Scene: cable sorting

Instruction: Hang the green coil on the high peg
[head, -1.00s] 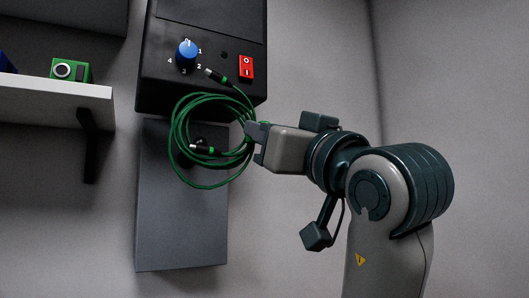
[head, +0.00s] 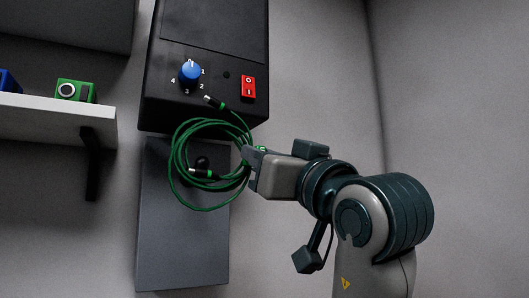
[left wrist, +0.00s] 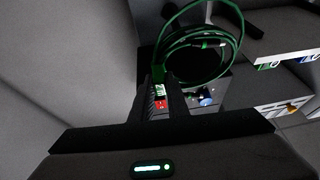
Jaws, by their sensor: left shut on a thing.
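The green coil (head: 176,160) is a loosely looped cable with black-and-silver plug ends. My left gripper (head: 248,156) is shut on its right side and holds it up in front of a grey wall panel (head: 182,250). A dark round peg end (head: 201,162) shows inside the loop in the head view. I cannot tell whether the loop is around the peg in depth or only in front of it. In the left wrist view the coil (left wrist: 238,38) extends beyond my fingers (left wrist: 166,92). My right gripper is not in view.
A black control box (head: 212,35) with a blue dial (head: 190,73) and red switch (head: 248,88) is just above the coil. A white shelf (head: 60,118) at left carries a green item (head: 76,91). The wall to the right is bare.

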